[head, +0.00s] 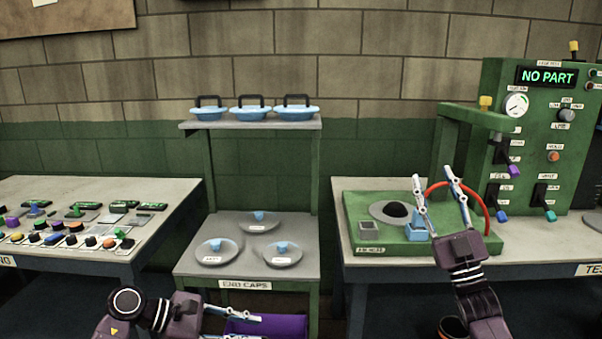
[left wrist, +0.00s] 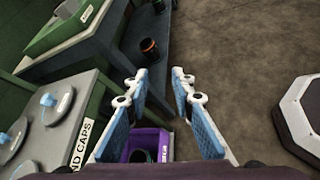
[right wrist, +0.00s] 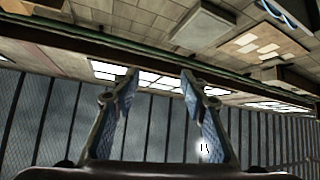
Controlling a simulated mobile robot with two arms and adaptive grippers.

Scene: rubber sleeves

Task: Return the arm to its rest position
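My right gripper (head: 434,178) is raised in front of the green fixture on the right bench, fingers pointing up. It is open, and nothing shows between its fingers. In the right wrist view its open fingers (right wrist: 159,78) stand against wall and window-like panels. My left gripper (head: 262,326) is low in front of the end-cap stand, pointing right. The left wrist view shows its fingers (left wrist: 160,75) apart and empty, with a purple bin (left wrist: 155,140) below and beyond them. A dark cylindrical object sits in that bin.
The green fixture (head: 365,242) holds a grey disc and a blue block. A green test panel (head: 530,135) reads NO PART. The end-cap stand (head: 190,264) carries three grey discs, with blue handled lids (head: 250,114) on its shelf. A dark orange-rimmed cylinder (left wrist: 150,49) shows below the bench.

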